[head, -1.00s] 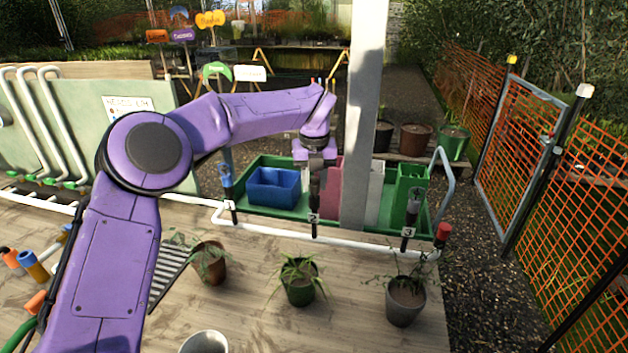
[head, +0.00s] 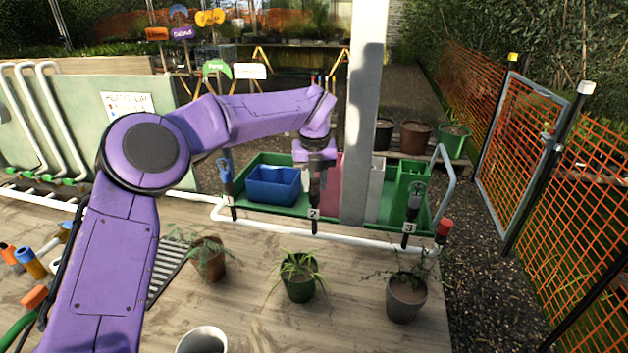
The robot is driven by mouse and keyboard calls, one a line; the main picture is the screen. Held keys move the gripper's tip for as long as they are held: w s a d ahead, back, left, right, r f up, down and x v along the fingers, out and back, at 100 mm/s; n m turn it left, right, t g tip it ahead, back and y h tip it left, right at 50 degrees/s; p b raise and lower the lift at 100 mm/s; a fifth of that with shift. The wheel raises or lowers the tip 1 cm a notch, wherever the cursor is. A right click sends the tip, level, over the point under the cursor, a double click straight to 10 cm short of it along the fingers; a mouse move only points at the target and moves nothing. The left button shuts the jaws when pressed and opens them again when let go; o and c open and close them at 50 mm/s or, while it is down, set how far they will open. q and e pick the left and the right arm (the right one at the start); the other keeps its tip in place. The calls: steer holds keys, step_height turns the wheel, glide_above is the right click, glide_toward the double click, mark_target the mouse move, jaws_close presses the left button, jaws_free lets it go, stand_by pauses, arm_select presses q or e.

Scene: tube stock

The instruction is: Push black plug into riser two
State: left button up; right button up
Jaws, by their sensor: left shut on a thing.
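Riser two (head: 314,226) is a short dark upright tube with a white "2" label, on the white pipe at the front of the green tray. My left gripper (head: 315,190) points down directly above riser two, in line with it. It is shut on the black plug, which is mostly hidden by the dark fingers and hard to tell from the riser top. I cannot tell how far the plug is in the riser. My right gripper is not in view.
Riser three (head: 408,230) and a riser with a blue top (head: 227,180) stand either side. A grey post (head: 362,120) rises just right of my gripper. The green tray (head: 250,212) holds a blue bin (head: 273,188). Potted plants (head: 299,285) stand in front on the deck.

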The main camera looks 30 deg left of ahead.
arm_select(q)
steer(key=shift+f, duration=0.1)
stand_by(0.3)
steer(key=o, duration=1.1)
